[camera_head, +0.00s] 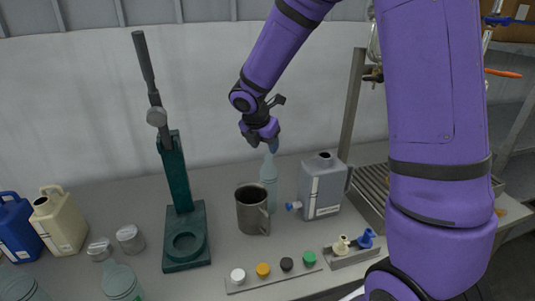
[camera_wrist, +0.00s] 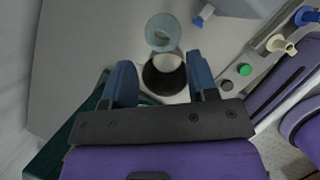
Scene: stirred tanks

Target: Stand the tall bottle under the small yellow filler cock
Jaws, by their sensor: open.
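The tall bottle, pale blue-green with a narrow neck (camera_head: 269,183), stands upright on the bench behind the grey mug. My gripper (camera_head: 272,144) is above and close to its neck in the head view; contact cannot be told. In the wrist view the bottle (camera_wrist: 163,32) is seen from above, beyond my fingertips. My gripper (camera_wrist: 162,80) is open, with nothing visibly held between its blue fingers. I cannot make out a small yellow filler cock; my arm covers part of the right side. An orange handle (camera_head: 503,73) shows at the far right.
A grey mug (camera_head: 251,212) stands before the bottle, and a grey jug with a blue tap (camera_head: 322,187) to its right. A green press (camera_head: 179,190) stands left. A cap strip (camera_head: 273,275) and slatted tray (camera_head: 371,192) are nearby. Bench is clear between press and mug.

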